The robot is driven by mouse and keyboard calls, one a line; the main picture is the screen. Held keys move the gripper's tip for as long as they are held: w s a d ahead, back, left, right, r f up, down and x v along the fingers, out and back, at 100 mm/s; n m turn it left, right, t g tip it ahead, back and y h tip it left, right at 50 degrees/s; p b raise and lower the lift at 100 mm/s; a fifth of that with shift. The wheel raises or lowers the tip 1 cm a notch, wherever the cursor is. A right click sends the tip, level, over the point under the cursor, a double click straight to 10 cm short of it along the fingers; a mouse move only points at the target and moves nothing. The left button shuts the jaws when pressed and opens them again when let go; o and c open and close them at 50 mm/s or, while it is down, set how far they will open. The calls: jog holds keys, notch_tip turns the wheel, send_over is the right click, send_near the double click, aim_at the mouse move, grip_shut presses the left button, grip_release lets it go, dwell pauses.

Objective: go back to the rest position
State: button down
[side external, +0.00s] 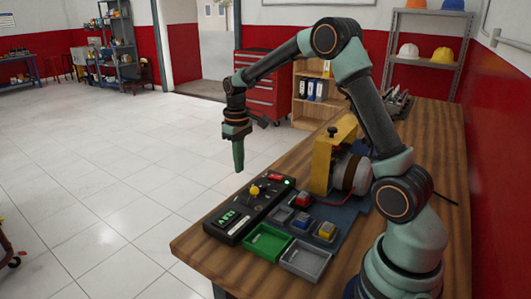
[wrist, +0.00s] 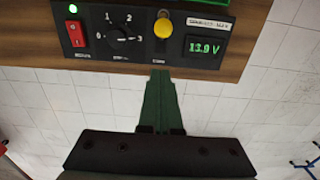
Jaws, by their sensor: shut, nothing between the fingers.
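My gripper (side external: 238,155) points straight down and is shut and empty. In the side view it hangs in the air near the table's far left edge, above and behind the control panel. In the wrist view its closed green fingers (wrist: 160,90) point up at the panel's edge. The black control panel (side external: 248,208) has a yellow knob, a dial, a red switch and a lit green display. In the wrist view the panel (wrist: 150,38) shows a green lamp, and its display (wrist: 206,47) reads 13.9 V.
On the wooden table (side external: 435,135) stand a green tray (side external: 268,243), a grey tray (side external: 305,261), small coloured switches (side external: 303,200) and a yellow-framed motor unit (side external: 335,150). A red tool cabinet (side external: 265,95) and a shelf with helmets (side external: 440,55) stand behind.

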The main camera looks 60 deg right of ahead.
jog(key=shift+r, duration=0.1)
jog(key=s+a+r+t, duration=0.2)
jog(key=s+a+r, duration=0.4)
jog(key=r, duration=0.3)
jog(key=s+a+r+t, duration=0.2)
jog(key=s+a, duration=0.4)
jog(key=s, duration=0.4)
jog(key=shift+s+t, duration=0.4)
jog(key=shift+t, duration=0.4)
jog(key=shift+r, duration=0.1)
